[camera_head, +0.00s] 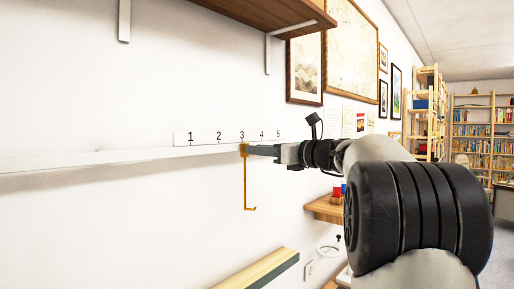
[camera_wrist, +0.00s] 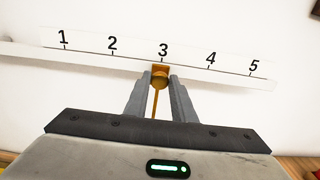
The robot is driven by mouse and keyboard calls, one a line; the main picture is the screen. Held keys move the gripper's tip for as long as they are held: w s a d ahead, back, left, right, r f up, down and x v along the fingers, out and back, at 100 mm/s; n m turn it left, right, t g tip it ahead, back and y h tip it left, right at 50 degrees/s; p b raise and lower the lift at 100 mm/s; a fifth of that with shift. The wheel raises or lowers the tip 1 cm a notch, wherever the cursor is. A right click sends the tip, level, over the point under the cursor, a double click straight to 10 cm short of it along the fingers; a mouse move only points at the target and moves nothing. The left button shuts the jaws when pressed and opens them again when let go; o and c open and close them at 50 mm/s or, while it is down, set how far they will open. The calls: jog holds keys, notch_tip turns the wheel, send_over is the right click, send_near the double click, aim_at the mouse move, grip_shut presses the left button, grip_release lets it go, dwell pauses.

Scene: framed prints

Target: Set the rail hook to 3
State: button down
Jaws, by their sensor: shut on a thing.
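The orange rail hook (camera_head: 246,185) hangs from the white rail (camera_head: 120,157) on the wall, its lower end bent to the right. Above the rail is a white scale strip (camera_head: 205,137) numbered 1 to 5. In the wrist view, the top of the hook (camera_wrist: 160,76) sits directly below the 3 on the scale (camera_wrist: 140,47). My gripper (camera_head: 250,150) reaches in from the right and is shut on the upper part of the hook. In the wrist view, my gripper's two fingers (camera_wrist: 160,84) stand on either side of it.
A wooden shelf (camera_head: 245,18) with white brackets is above the rail. Framed prints (camera_head: 305,68) hang to the right. A small wooden shelf (camera_head: 325,208) and a green-and-tan ledge (camera_head: 262,270) are below. The wall left of the hook is clear.

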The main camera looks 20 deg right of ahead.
jog(key=c, duration=1.5)
grip_release()
jog(key=b+v, duration=0.2)
jog(key=v, duration=1.5)
jog(key=shift+s, duration=0.2)
